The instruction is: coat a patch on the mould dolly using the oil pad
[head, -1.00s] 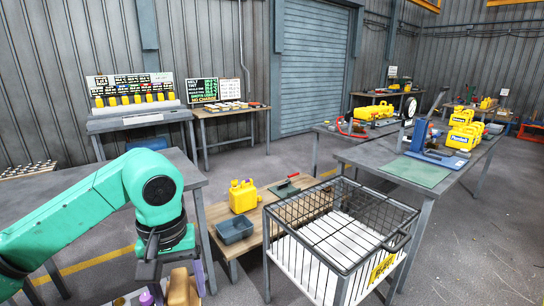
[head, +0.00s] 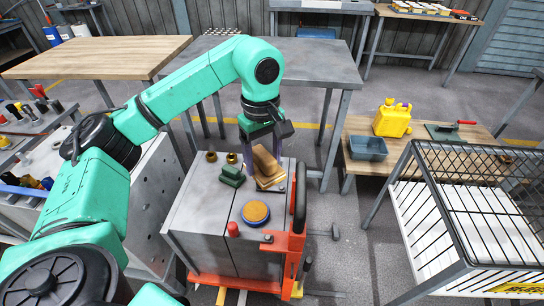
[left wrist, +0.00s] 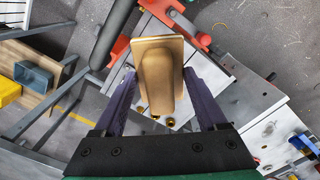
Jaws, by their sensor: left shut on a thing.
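The mould dolly has an orange frame (head: 293,243) and grey blocks with flat tops (head: 203,205), in the middle of the head view. My left gripper (head: 263,148) is above the far right part of the dolly, pointing down. It is shut on a tan pad with a raised grip, which I take for the oil pad (head: 267,169). In the left wrist view the pad (left wrist: 158,75) sits between the purple fingers (left wrist: 160,98) and hides part of the dolly (left wrist: 218,75). I cannot tell whether the pad touches the dolly top. My right gripper is out of view.
On the dolly top are a blue-rimmed round tin with an orange top (head: 256,212), a green block (head: 231,175), brass fittings (head: 211,156) and a red knob (head: 233,229). A wire cage cart (head: 470,205) and a low bench with a yellow can (head: 392,118) stand right.

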